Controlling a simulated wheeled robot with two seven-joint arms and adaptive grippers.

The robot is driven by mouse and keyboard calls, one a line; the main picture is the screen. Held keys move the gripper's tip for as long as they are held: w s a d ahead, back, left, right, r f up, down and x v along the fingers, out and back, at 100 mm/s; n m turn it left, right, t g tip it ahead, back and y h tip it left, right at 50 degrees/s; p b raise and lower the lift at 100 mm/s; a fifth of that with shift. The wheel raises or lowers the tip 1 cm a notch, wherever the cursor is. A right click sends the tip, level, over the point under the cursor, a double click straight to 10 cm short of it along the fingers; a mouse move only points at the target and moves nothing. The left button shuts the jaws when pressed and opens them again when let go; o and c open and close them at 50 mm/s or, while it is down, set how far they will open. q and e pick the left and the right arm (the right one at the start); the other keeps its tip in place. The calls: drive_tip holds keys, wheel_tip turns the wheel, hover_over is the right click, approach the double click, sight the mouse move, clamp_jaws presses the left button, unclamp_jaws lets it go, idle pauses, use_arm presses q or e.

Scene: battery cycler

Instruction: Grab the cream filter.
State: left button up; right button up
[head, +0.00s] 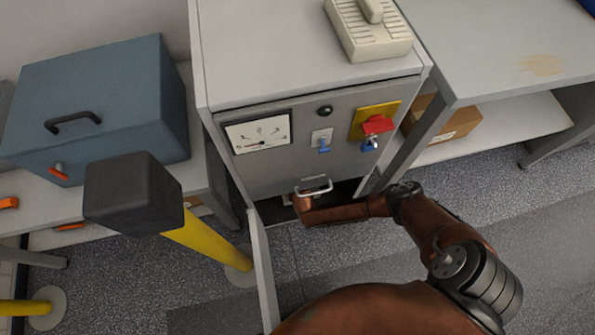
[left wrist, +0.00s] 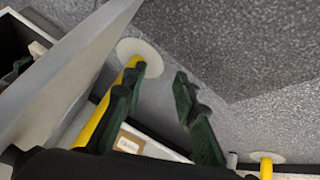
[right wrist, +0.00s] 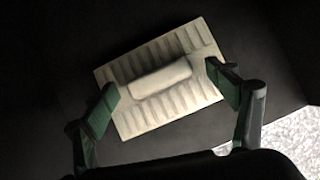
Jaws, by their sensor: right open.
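A cream filter (right wrist: 182,108) with a slotted face and a raised grip bar lies in a dark space in the right wrist view. My right gripper (right wrist: 163,84) is open, with one green finger near each end of the bar; I cannot tell whether they touch it. In the head view my right arm reaches into the cabinet's low opening, and its gripper is hidden there. A similar cream slotted unit (head: 368,32) sits on the cabinet top. My left gripper (left wrist: 158,88) is open and empty in the left wrist view.
The grey cabinet (head: 285,172) has a meter, switches, a red knob (head: 378,125) and a metal handle (head: 314,187). Its open door (head: 262,268) stands left of my right arm. A yellow post (head: 208,243) with a dark block on top and a blue box (head: 100,100) are left.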

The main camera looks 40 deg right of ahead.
drive_tip(key=shift+c, duration=0.2)
drive_tip(key=c, duration=1.7)
drive_tip(key=shift+c, duration=0.8)
drive_tip(key=shift+r, duration=0.15)
